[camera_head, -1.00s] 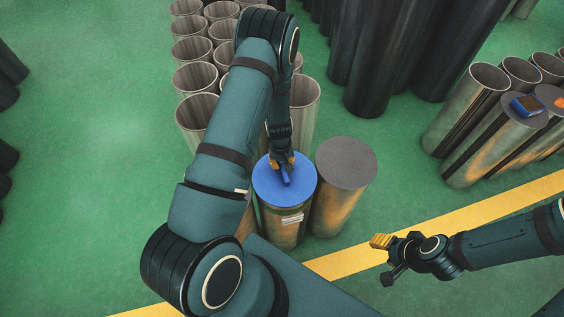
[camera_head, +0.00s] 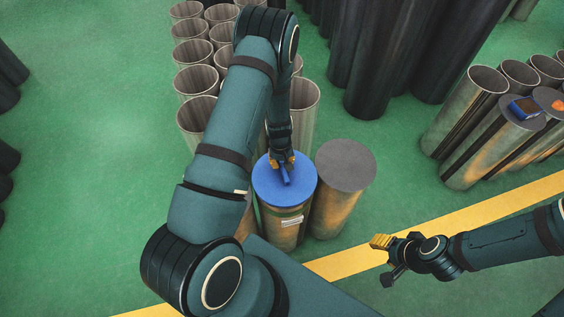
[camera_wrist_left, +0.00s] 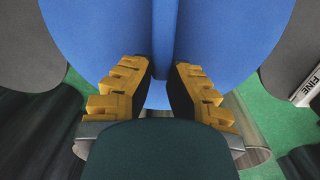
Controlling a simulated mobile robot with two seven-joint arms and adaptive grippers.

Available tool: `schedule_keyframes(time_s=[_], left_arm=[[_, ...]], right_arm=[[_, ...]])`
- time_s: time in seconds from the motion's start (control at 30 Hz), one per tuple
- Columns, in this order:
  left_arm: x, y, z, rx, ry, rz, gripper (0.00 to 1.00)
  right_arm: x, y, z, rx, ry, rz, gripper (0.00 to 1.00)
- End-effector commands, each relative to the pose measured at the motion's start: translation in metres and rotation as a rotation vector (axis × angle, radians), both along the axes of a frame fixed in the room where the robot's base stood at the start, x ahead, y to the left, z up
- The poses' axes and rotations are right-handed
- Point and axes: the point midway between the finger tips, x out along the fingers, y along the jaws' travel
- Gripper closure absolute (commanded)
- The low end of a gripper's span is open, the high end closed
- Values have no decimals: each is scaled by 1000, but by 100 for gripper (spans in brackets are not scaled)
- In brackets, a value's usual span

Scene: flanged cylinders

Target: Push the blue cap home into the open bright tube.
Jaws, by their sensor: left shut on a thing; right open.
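The blue cap (camera_head: 284,192) is a round disc with a raised bar handle on top. It sits on the top of a bright metal tube (camera_head: 284,230) that carries a white label. From these views I cannot tell how deep it sits. My left gripper (camera_head: 282,164) is above the cap, shut on its handle. In the left wrist view the yellow fingers (camera_wrist_left: 165,88) stand on both sides of the blue handle, and the cap (camera_wrist_left: 225,35) fills the upper middle. My right gripper (camera_head: 382,262) is open and empty at the lower right, away from the tubes.
A grey-capped tube (camera_head: 346,165) stands just right of the blue cap. Several open tubes (camera_head: 197,78) stand behind my left arm. Black cylinders (camera_head: 375,60) are at the back. More tubes (camera_head: 485,80) stand at the right, one bearing a small blue device (camera_head: 524,107).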

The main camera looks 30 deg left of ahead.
Motion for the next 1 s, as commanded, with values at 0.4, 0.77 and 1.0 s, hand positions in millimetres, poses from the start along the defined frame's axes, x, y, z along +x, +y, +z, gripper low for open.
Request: schedule_keyframes(time_s=[0.4,0.77,1.0], left_arm=[[0,0,21,0,0,0,100],[0,0,36,0,0,1,100],[0,0,37,0,0,1,100]], right_arm=[[0,0,15,0,0,0,53],[0,0,26,0,0,0,53],[0,0,27,0,0,0,53]])
